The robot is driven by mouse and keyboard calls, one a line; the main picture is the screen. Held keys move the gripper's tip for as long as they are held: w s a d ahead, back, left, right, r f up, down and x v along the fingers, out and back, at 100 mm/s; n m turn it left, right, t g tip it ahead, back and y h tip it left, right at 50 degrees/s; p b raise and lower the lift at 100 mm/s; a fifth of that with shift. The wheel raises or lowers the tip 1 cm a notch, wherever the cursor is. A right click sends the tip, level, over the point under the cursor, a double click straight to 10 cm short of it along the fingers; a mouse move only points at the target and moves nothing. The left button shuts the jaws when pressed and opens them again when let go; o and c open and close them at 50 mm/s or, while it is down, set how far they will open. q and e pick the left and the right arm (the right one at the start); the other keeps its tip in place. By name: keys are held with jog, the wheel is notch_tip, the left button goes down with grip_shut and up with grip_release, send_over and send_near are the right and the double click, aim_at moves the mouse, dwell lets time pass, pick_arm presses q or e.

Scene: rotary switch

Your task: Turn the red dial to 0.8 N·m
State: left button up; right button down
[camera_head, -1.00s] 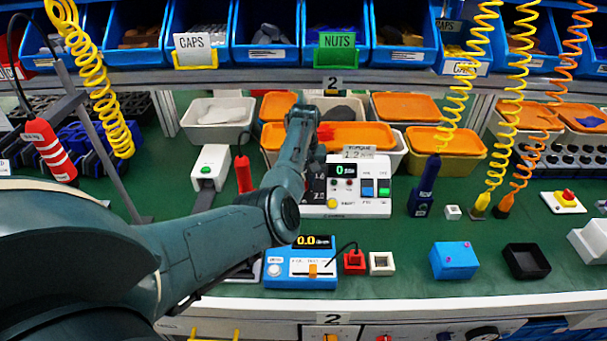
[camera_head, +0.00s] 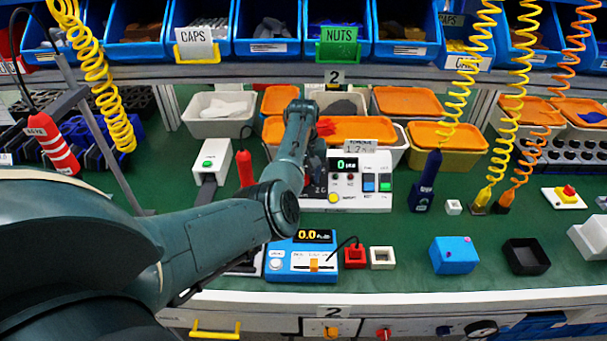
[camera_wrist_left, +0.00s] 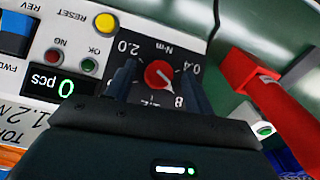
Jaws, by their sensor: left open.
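The red dial (camera_wrist_left: 158,74) sits on a black square face on the white control box (camera_head: 370,190). Its white mark points to the lower right in the left wrist view, toward the partly hidden number ending in 8. The face (camera_wrist_left: 140,62) also shows 2.0, 0.4 and N·m; other numbers are partly or fully hidden. My left gripper (camera_wrist_left: 158,88) is open, with one dark finger on each side of the dial. I cannot tell whether the fingers touch it. In the head view my left arm hides the dial. My right gripper is not in view.
A red tool (camera_wrist_left: 285,105) hangs or stands beside the box. The box has a display (camera_wrist_left: 62,87) reading 0 pcs and a yellow reset button (camera_wrist_left: 105,22). A blue meter (camera_head: 300,262) reading 0.0 stands in front. Orange-lidded bins (camera_head: 365,130) stand behind.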

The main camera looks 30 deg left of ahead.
pick_arm(q)
jog(key=shift+r, duration=0.15)
notch_tip(320, 180, up, 13)
jog(key=shift+s+d, duration=0.15)
jog(key=shift+s, duration=0.1)
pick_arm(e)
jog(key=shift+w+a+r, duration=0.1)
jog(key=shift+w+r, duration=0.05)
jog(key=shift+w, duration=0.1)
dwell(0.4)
